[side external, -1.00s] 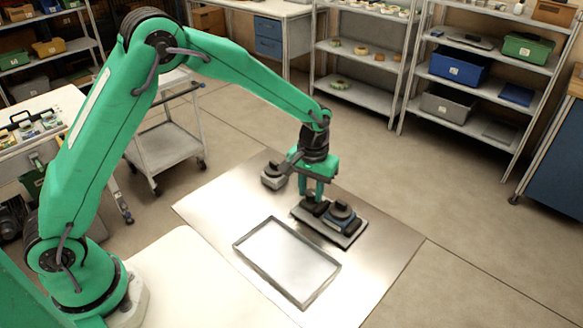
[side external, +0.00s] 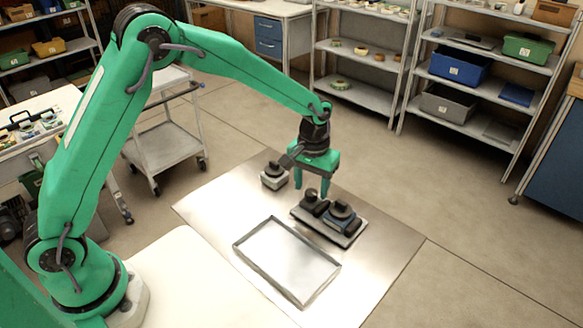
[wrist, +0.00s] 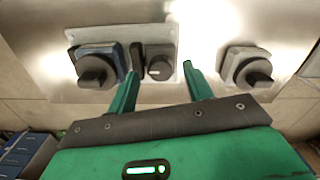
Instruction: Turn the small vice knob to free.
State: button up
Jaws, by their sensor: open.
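The small knob, round and black with a pale mark, stands on a dark block on a grey plate (side external: 335,234). It shows in the side view (side external: 311,194) and the wrist view (wrist: 159,68). The pale mark lies near the knob's lower left edge in the wrist view. My gripper (side external: 312,192) is open and empty, just above and behind the knob in the side view. In the wrist view the fingertips (wrist: 160,69) frame the knob, one on each side; no contact is visible. Any labels by the knob are too small to read.
A larger black knob on a blue-grey base (side external: 343,214) shares the plate, close beside the small one. A separate grey box with a black knob (side external: 274,176) stands on the metal sheet. An empty shallow tray (side external: 240,246) lies in front. The sheet's right side is clear.

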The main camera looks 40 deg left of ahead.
aim_at(310, 193)
jog(key=shift+r, duration=3.2)
jog(key=shift+s+a+r, duration=0.1)
jog(key=shift+r, duration=0.15)
jog(key=s+a+r+m+t, duration=0.1)
jog(key=s+a+r, duration=0.2)
jog(key=s+r, duration=0.25)
jog(key=s+a+r+t, duration=0.2)
jog(key=s+a+r, duration=0.15)
jog(key=s, duration=0.35)
jog(key=s+a+r+m+t, duration=0.1)
jog(key=s+a+r, duration=0.2)
jog(key=s+r, duration=0.25)
jog(key=s+a+f+t, duration=0.1)
jog(key=s+f, duration=0.1)
jog(key=s, duration=0.6)
jog(key=shift+a+m+t, duration=0.3)
